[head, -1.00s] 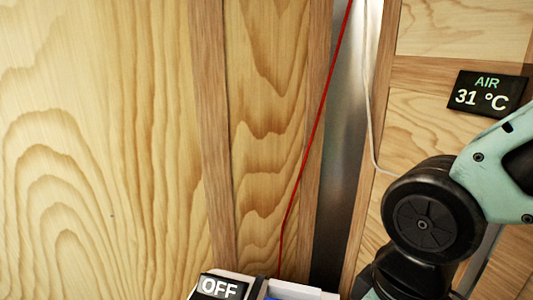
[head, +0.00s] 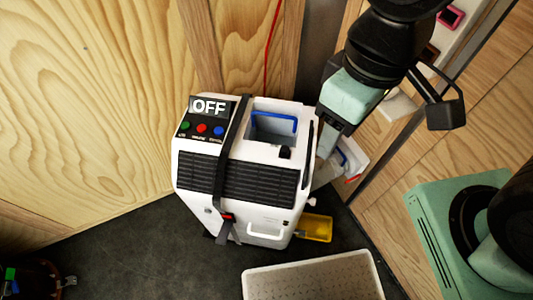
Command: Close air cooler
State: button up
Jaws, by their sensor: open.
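The air cooler (head: 250,205) is a white box standing on the dark floor against the wooden wall, with black slatted vents on its front. Its display (head: 209,106) reads OFF above green, red and blue buttons. A black strap (head: 226,180) runs over the top and down the front to a buckle with red on it. A recess (head: 268,130) in the top is uncovered and shows a blue handle. My gripper (head: 328,138) is open beside the cooler's right upper edge; its fingertips are partly hidden, and I cannot tell whether it touches anything.
A white part with blue and red edges (head: 352,158) is right of the cooler. A yellow tray (head: 318,228) lies at its foot. A pale perforated panel (head: 312,278) lies in front. A basket (head: 30,278) stands lower left. Dark floor between is clear.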

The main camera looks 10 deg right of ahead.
aim_at(263, 195)
jog(key=k+l+u, duration=0.1)
jog(key=u, duration=0.25)
jog(key=k+l+u, duration=0.1)
jog(key=u, duration=0.25)
jog(key=k+l+u, duration=0.15)
jog(key=u, duration=0.25)
jog(key=j+z, duration=0.25)
jog(key=z, duration=0.25)
